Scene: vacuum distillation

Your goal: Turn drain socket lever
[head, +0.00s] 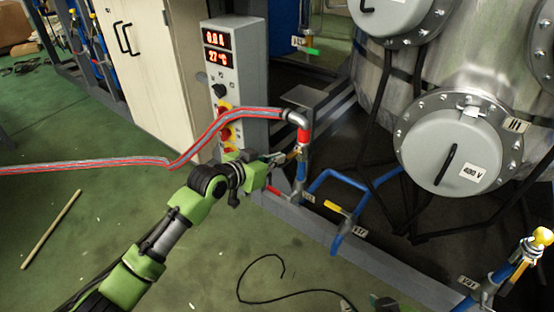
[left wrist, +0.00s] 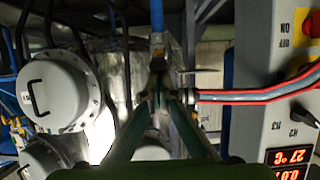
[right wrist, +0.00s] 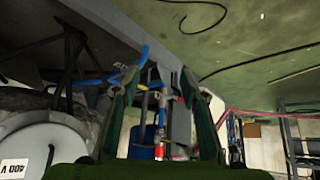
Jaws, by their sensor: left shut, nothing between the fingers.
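The blue drain pipe (head: 300,172) stands upright at the frame's edge, with the hose's metal elbow and red collar (head: 303,135) on top. A red lever (head: 277,193) sticks out low on its left side. My left gripper (head: 284,157) is beside the pipe just below the collar, above the red lever. In the left wrist view its fingers (left wrist: 158,72) come together at the tips with nothing seen held, near the hose coupling (left wrist: 190,96). Contact with the pipe cannot be told. In the right wrist view my right gripper (right wrist: 158,78) is open and empty, its fingers well apart.
A red-grey hose (head: 100,165) runs left from the elbow, past the control box (head: 234,85). A yellow-levered valve (head: 337,208) is right of the drain. A steel vessel with a round hatch (head: 435,155) stands behind. A black cable (head: 290,295) lies on the open green floor.

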